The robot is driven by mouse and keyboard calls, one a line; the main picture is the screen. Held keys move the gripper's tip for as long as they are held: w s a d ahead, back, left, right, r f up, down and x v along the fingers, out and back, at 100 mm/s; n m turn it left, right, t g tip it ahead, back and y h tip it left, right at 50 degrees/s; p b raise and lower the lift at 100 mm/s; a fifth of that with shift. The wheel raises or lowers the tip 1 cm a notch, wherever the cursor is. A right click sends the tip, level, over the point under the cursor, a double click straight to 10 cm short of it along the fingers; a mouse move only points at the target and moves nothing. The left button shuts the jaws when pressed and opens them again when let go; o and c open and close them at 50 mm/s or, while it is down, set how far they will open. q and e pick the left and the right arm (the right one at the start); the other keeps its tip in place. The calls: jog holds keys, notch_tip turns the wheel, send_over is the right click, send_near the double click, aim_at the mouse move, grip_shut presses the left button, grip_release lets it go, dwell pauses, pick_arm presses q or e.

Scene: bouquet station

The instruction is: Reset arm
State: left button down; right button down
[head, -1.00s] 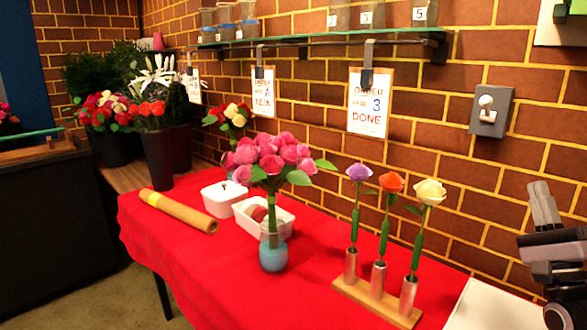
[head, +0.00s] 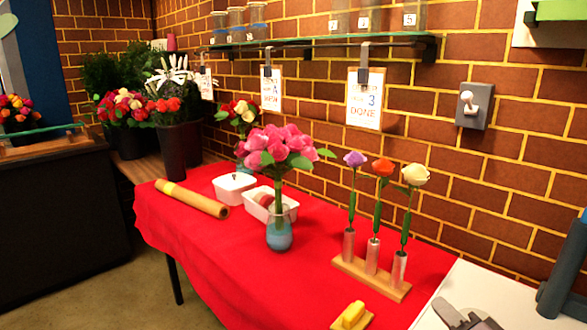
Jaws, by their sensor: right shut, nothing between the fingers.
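My right gripper (head: 449,310) shows at the bottom right, low in front of the white surface (head: 490,290). Its dark grey fingers are shut and empty, and the picture edge cuts off the rest. It is apart from the flowers. My left gripper is not in view. A pink rose bouquet (head: 282,148) stands upright in a vase with blue in it (head: 279,233) on the red tablecloth (head: 225,265). A wooden stand (head: 352,273) holds a purple, an orange and a cream flower upright in metal tubes.
A yellow block (head: 352,314) sits at the front. A dark blue-grey object (head: 565,270) stands at right. A glass shelf (head: 330,41) overhangs the back.

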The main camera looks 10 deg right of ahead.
jog(key=s+a+f+n+g, duration=0.1)
jog(key=f, duration=0.1)
jog(key=s+a+f+n+g, duration=0.1)
jog(key=s+f, duration=0.1)
jog(key=s+a+f+n+g, duration=0.1)
jog(key=s+a+f, duration=0.1)
jog(key=shift+g, duration=0.3)
jog(key=s+a+f+n+g+h, duration=0.1)
jog(key=s+a+f+n+g, duration=0.15)
jog(key=s, duration=0.45)
jog(key=s+a+f+n+g, duration=0.1)
jog(key=s+f+n+g, duration=0.1)
jog(key=s+n+g, duration=0.35)
jog(key=s+a+f+n+g+h, duration=0.1)
jog(key=s+a+f+n+g, duration=0.15)
jog(key=s, duration=0.55)
jog(key=w+a+f+t+y+p, duration=0.2)
jog(key=w+f+t+p, duration=0.1)
jog(key=w+f+t, duration=0.3)
jog(key=shift+w+t, duration=0.15)
jog(key=shift+t, duration=0.6)
jog(key=shift+m, duration=0.25)
